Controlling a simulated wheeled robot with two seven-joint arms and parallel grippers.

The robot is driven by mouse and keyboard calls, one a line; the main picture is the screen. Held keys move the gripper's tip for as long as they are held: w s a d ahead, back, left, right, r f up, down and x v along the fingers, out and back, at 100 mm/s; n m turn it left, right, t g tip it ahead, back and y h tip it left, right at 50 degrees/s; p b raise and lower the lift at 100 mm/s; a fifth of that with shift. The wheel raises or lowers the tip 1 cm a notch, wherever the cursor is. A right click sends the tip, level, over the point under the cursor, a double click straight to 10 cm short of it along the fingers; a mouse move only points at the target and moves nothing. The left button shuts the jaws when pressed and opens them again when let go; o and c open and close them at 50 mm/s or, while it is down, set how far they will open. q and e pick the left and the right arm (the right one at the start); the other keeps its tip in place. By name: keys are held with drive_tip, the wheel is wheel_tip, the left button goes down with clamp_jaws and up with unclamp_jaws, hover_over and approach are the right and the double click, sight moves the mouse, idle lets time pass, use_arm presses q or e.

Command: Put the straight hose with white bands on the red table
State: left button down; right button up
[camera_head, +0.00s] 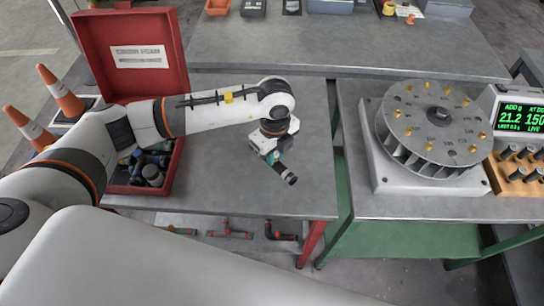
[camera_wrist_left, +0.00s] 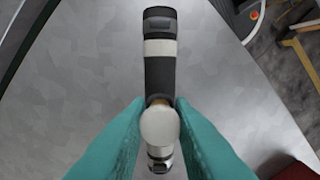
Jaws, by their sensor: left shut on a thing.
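The straight black hose with white bands (camera_wrist_left: 160,75) runs up and down the middle of the left wrist view. My left gripper (camera_wrist_left: 160,108) has its teal fingers shut on it from both sides. A pale round piece covers part of the hose between the fingers. In the head view the hose (camera_head: 287,175) points down and right from my left gripper (camera_head: 274,158). Both are over the grey top of the red-legged table (camera_head: 235,190), near its right side. I cannot tell whether the hose touches the top. My right gripper is not in view.
An open red case (camera_head: 180,85) with dark parts in it stands on the table's left. A green-framed table (camera_head: 355,205) at right bears a round metal drum (camera_head: 437,120). Several pipe pieces (camera_head: 230,232) lie below the front edge. The top between case and hose is clear.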

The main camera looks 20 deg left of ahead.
sight(275, 163)
use_arm(q)
wheel_tip(275, 163, down, 4)
drive_tip(key=shift+r+p, duration=0.1)
drive_tip(key=shift+p, duration=0.25)
drive_tip(key=shift+f, duration=0.25)
drive_tip(key=c, duration=1.3)
unclamp_jaws()
drive_tip(key=shift+r, duration=0.1)
